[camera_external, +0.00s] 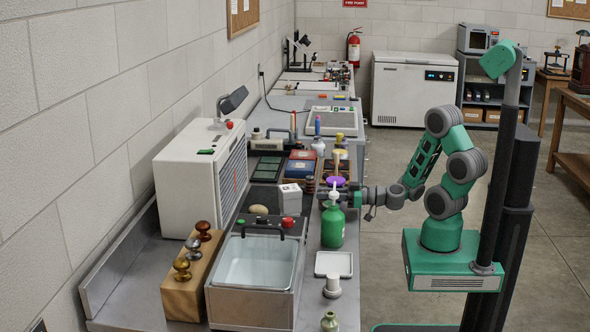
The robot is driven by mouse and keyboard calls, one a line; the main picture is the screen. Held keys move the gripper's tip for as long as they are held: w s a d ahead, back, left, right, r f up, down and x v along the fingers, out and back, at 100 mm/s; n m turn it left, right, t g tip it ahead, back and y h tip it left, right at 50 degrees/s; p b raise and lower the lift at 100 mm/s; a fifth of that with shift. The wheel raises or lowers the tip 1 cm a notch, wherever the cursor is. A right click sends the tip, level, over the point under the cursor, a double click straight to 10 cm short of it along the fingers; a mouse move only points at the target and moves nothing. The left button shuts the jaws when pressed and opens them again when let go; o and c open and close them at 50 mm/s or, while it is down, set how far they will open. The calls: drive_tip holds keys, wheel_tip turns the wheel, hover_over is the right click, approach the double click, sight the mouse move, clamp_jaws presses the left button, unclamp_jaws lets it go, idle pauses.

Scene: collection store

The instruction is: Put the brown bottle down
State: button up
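My gripper (328,197) is over the right edge of the bench, reaching in from the right. It is small and partly hidden behind the top of a green spray bottle (333,228) standing upright on the bench. I cannot make out the finger gap or whether the gripper holds anything. No brown bottle can be clearly identified; a small dark brown stacked item (309,186) stands just left of the gripper. A purple-topped item (335,181) shows just behind the gripper.
A sink basin (254,262), a wooden block with knobs (190,280) and a large white cabinet unit (200,175) crowd the left. A white box (290,196) is near the gripper. A white tray (333,264) and an olive bottle (330,322) are in front.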

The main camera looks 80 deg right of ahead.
drive_tip(key=shift+o, duration=0.8)
drive_tip(key=shift+r+p, duration=0.25)
drive_tip(key=shift+p, duration=0.05)
drive_tip(key=s, duration=0.3)
drive_tip(key=shift+s+d+r, duration=0.1)
drive_tip(key=shift+r, duration=0.25)
wheel_tip(320, 180, up, 6)
drive_tip(key=p, duration=0.3)
drive_tip(key=shift+r, duration=0.1)
drive_tip(key=shift+c, duration=0.3)
